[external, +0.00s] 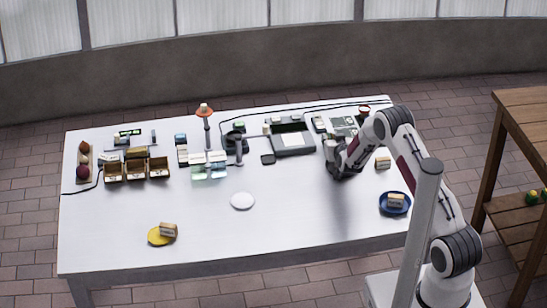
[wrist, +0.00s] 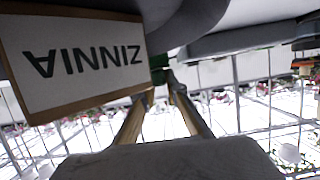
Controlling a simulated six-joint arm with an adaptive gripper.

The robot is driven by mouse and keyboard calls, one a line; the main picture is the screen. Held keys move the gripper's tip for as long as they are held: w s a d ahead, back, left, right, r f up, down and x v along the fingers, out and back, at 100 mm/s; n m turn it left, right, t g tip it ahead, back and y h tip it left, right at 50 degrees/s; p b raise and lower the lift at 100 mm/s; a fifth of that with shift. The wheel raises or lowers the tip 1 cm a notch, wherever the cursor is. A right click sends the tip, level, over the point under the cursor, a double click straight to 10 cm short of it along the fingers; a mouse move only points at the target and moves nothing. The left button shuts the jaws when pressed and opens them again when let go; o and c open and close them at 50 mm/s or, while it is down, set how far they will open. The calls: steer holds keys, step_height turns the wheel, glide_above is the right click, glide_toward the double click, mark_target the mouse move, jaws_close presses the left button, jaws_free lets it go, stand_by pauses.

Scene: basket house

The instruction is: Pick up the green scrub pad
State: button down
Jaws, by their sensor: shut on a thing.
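My gripper (external: 342,168) hangs low over the right half of the table in the external view. In the wrist view the two fingers of my gripper (wrist: 160,88) come together at their tips. A small dark green piece, seemingly the green scrub pad (wrist: 158,67), shows at the fingertips, and the fingers look shut on it. Most of it is hidden by the fingers and the dark shapes above. I cannot make out the pad in the external view.
In the wrist view a card reading ZINNIA (wrist: 75,60) is close at the left, with wire mesh (wrist: 240,100) beyond. The front middle is clear.

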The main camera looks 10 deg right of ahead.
mark_target(330, 138)
steer(key=shift+r, duration=4.45)
